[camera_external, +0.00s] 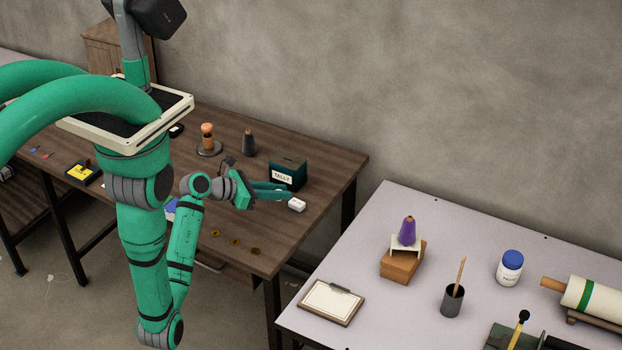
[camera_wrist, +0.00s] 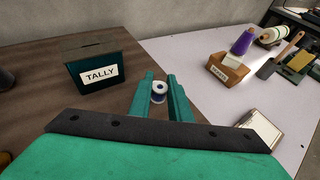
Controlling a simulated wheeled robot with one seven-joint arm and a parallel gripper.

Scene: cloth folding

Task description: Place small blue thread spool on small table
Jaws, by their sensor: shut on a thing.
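My gripper (camera_external: 282,193) is shut on a small spool (camera_external: 297,204), near the right end of the brown wooden table (camera_external: 325,165). In the wrist view the spool (camera_wrist: 159,92) sits between the two green fingertips, white with a dark blue centre. Part of it is hidden by the fingers. I cannot tell whether it touches the tabletop. A pale grey table (camera_external: 450,220) stands to the right, across a narrow gap. It also shows in the wrist view (camera_wrist: 215,105), to the right of my fingers.
A dark green TALLY box (camera_external: 288,172) stands just behind my gripper. On the pale table are a clipboard (camera_external: 331,302), a purple cone (camera_external: 407,231) over a brown box (camera_external: 402,262), a dark cup (camera_external: 452,301) and a blue-lidded jar (camera_external: 509,268). Its middle back is clear.

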